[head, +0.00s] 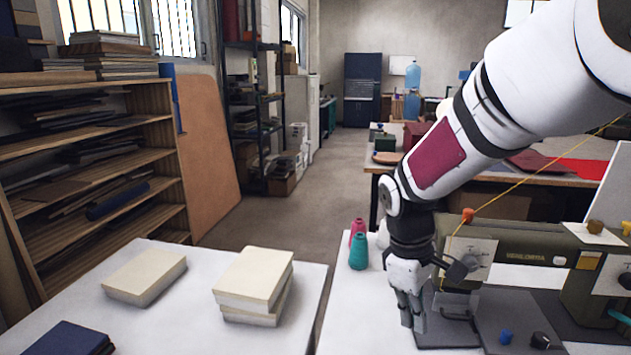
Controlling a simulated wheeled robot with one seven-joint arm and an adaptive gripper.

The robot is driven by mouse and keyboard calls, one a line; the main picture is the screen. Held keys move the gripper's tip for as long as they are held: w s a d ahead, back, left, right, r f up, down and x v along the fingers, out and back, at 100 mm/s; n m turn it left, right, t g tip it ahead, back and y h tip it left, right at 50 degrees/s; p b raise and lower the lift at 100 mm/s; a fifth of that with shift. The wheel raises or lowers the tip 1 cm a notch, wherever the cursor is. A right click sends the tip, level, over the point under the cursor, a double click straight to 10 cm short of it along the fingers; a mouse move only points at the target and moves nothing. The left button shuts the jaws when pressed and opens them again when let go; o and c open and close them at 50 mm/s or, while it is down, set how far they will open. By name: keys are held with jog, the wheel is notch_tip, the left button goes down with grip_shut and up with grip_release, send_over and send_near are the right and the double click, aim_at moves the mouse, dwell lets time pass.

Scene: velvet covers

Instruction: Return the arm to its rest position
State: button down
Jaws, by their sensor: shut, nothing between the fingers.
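My arm reaches in from the upper right of the head view, white with black joints and a dark red panel. My gripper (413,318) points down over the white table on the right, just left of the sewing machine's needle end. Its fingers are close together and shut, with nothing seen between them. I cannot tell whether the fingertips touch the table.
An olive sewing machine (525,250) stands close to the right of my gripper, with a yellow thread rising from it. Thread cones (358,250) stand just left of my arm. Cream book blocks (253,285) and a dark blue book (68,340) lie on the left table (200,325).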

jog(key=s+d+r+m+t+y+p, duration=0.1)
jog(key=s+r+m, duration=0.3)
jog(key=s+r, duration=0.4)
jog(key=s+d+r+m+t+p, duration=0.1)
jog(key=s+r+m+t+p, duration=0.2)
jog(key=s+r, duration=0.6)
jog(key=s+m+p, duration=0.1)
jog(key=s+m, duration=0.1)
jog(key=s, duration=0.4)
jog(key=shift+s+r+m+t+y, duration=0.2)
jog(key=shift+s+m+t+y, duration=0.1)
jog(key=shift+s+t+y, duration=0.1)
jog(key=shift+w, duration=0.15)
